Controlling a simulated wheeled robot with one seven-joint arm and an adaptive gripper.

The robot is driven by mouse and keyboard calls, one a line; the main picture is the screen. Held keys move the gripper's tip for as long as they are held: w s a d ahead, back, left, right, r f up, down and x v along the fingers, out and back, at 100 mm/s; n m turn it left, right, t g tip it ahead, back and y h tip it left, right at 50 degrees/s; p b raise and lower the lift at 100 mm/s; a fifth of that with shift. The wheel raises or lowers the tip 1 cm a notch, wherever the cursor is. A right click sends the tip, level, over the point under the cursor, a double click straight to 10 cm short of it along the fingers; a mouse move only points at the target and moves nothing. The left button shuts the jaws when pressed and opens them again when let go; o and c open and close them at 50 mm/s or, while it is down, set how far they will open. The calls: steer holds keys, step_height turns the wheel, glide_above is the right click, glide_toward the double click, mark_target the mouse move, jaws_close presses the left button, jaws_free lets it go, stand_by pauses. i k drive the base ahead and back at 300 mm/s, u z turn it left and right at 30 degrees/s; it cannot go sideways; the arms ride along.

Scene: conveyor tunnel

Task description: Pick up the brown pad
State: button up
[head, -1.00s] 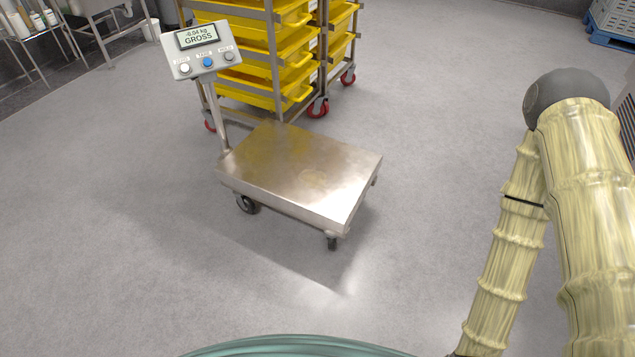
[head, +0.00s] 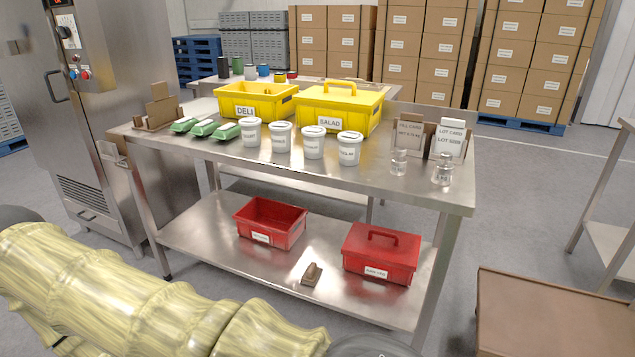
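A small brown block with a raised grip, which looks like the brown pad (head: 312,274), lies on the lower shelf (head: 200,238) of a steel table. It sits between an open red bin (head: 270,226) on its left and a lidded red box (head: 381,254) on its right, apart from both. My sleeved arm crosses the lower left of the head view, in front of the shelf's near left part. My gripper is not in view.
The tabletop (head: 375,180) holds yellow DELI (head: 252,101) and SALAD (head: 340,107) boxes, white tubs, green packs, glass jars and card holders. A steel cabinet (head: 95,120) stands left. A brown surface (head: 555,315) fills the lower right. Floor shows between it and the table.

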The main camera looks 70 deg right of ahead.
mark_target(311, 276)
steer(key=z, duration=1.65)
steer(key=k, duration=0.4)
steer(key=z, duration=0.65)
steer(key=i, duration=0.5)
steer(key=u, duration=0.05)
steer(key=k, duration=0.4)
steer(key=u, duration=1)
steer(key=i, duration=1.2)
steer(key=z, duration=0.85)
